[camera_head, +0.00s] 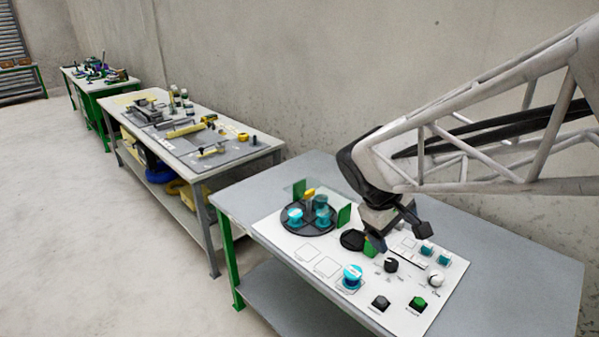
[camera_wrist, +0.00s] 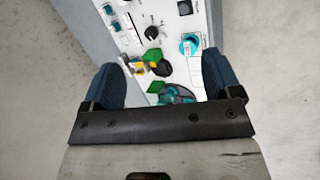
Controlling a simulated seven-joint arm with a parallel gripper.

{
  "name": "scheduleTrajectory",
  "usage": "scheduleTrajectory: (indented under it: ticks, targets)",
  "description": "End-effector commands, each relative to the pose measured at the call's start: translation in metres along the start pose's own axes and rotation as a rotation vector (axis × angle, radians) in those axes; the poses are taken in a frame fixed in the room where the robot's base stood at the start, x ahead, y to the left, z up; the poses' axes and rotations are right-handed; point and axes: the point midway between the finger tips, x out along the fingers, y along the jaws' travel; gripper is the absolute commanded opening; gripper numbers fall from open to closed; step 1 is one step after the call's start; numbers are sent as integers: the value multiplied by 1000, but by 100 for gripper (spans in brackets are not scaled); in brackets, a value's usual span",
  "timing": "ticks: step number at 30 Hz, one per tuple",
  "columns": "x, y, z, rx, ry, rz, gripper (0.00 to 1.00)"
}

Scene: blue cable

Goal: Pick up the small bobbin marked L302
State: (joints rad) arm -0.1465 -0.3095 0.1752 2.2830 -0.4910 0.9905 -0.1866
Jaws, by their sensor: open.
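In the head view several blue bobbins show on the workbench, and no L302 mark is readable on any. One with a white top (camera_head: 295,215) and taller teal ones (camera_head: 321,204) stand on a round black tray (camera_head: 303,227). Another white-topped blue bobbin (camera_head: 352,275) stands on the front left of the white panel; a similar blue bobbin (camera_wrist: 190,44) shows in the wrist view. My gripper (camera_head: 376,243) is above the panel, right of the tray. In the wrist view its fingers (camera_wrist: 162,64) are wide apart, with nothing held between them.
Green upright plates (camera_head: 344,215) and a yellow part (camera_head: 309,194) stand around the tray. A black disc (camera_head: 353,240), dark knob (camera_head: 391,265), green button (camera_head: 417,303) and small teal pieces (camera_head: 426,247) are on the white panel (camera_head: 310,252). The bench's right side (camera_head: 520,280) is clear.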

Motion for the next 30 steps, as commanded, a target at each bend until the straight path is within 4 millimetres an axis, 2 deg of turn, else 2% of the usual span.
scheduleTrajectory:
  ticks: [1,15,23,30]
  targets:
    - [4,3,-13,-44,-15,18,84]
    - [37,22,-126,-442,-135,210,84]
    - [59,20,-196,-664,-200,319,84]
    - [83,8,-262,-866,-260,421,84]
